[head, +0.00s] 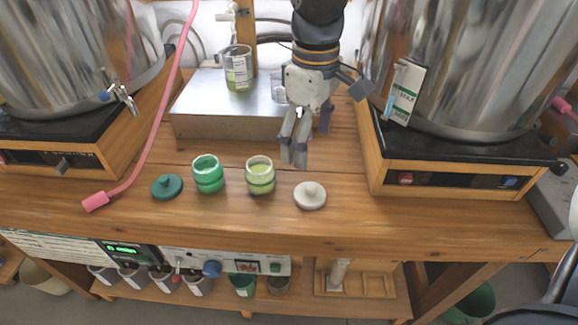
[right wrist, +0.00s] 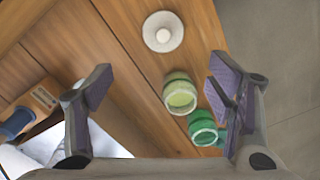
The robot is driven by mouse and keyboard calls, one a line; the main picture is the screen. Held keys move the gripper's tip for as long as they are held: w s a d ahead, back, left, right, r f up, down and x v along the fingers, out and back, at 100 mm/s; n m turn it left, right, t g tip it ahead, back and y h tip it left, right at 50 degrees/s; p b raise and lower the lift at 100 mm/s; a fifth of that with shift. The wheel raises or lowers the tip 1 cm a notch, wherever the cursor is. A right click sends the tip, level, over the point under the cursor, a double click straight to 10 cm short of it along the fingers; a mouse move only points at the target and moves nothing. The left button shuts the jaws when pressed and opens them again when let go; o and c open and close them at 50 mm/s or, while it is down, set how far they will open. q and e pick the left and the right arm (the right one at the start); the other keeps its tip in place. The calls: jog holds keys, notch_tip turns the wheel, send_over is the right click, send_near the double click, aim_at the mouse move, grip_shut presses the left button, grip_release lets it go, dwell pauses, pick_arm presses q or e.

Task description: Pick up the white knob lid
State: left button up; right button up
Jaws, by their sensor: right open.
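The white knob lid (head: 310,195) lies flat on the wooden bench, knob up, at the right end of a row of small items. It also shows at the top of the right wrist view (right wrist: 163,32). My right gripper (head: 294,160) is above the bench, behind and slightly left of the lid in the head view, apart from it. Its fingers are open and empty; they also show in the right wrist view (right wrist: 158,88). My left gripper is not in view.
A jar with yellow-green contents (head: 260,175), a green jar (head: 208,174) and a green knob lid (head: 167,187) stand left of the white lid. A metal box (head: 215,125) is behind. Large steel vessels (head: 470,65) flank the area. Bench front is clear.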

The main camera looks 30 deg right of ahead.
send_over(311, 186)
notch_tip(311, 186, down, 5)
jog(key=shift+s+r+b, duration=0.1)
jog(key=shift+r+b, duration=0.05)
jog(key=shift+b, duration=0.15)
notch_tip(311, 186, down, 7)
jog(key=shift+r+b, duration=0.1)
jog(key=shift+b, duration=0.25)
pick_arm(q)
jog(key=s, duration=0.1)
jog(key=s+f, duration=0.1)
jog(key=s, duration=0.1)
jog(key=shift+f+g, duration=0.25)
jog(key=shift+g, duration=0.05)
pick_arm(e)
jog(key=c, duration=0.8)
